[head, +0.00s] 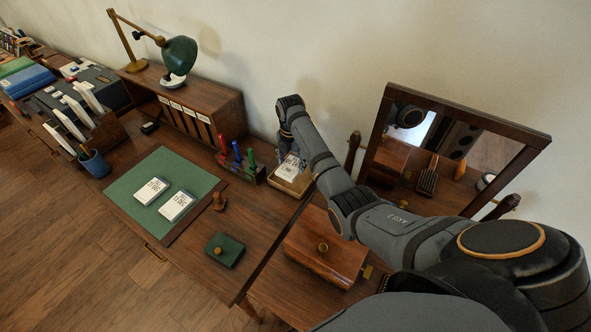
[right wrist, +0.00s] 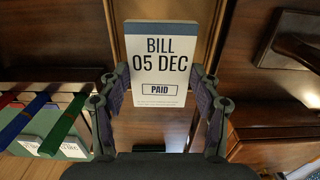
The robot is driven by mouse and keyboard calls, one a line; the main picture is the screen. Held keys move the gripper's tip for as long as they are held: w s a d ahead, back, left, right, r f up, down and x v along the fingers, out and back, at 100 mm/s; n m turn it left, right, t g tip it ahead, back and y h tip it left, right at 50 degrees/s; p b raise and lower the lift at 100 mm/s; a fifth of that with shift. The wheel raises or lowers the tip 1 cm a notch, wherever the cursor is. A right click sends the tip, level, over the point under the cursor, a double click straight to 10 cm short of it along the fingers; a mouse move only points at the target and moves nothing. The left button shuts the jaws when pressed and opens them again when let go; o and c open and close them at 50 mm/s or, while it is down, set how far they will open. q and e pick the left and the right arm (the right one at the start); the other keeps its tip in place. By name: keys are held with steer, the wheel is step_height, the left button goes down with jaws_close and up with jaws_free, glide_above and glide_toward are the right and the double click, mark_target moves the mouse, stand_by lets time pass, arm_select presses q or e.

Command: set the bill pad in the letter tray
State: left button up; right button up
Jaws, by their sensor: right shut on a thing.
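The bill pad (right wrist: 158,62) is a white block with a dark blue top edge, printed "BILL 05 DEC" and "PAID". My right gripper (right wrist: 160,95) is shut on it, one finger at each side. In the head view the pad (head: 290,167) is below my right gripper (head: 290,148), over the light wooden letter tray (head: 296,186). I cannot tell whether the pad touches the tray floor. The tray's tan surface (right wrist: 116,20) shows behind the pad in the right wrist view. My left gripper is not in view.
A rack with red, blue and green handled stamps (head: 238,158) stands just left of the tray. A tilting mirror (head: 455,150) stands to the right, a wooden box (head: 325,250) in front. Two white pads (head: 151,190) lie on the green blotter (head: 130,178). Clear desk lies left of the green box (head: 223,249).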

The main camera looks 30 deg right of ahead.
mark_target(295, 170)
steer(key=shift+w+d+f, duration=0.2)
steer(key=shift+d+f, duration=0.5)
steer(key=shift+f, duration=0.15)
steer(key=shift+w+d+f, duration=0.1)
steer(key=shift+d+f, duration=0.05)
steer(key=shift+f, duration=1.6)
steer(key=shift+f, duration=0.1)
steer(key=o, duration=1.2)
steer(key=shift+c, duration=0.2)
step_height(295, 170, up, 12)
steer(key=shift+r, duration=0.15)
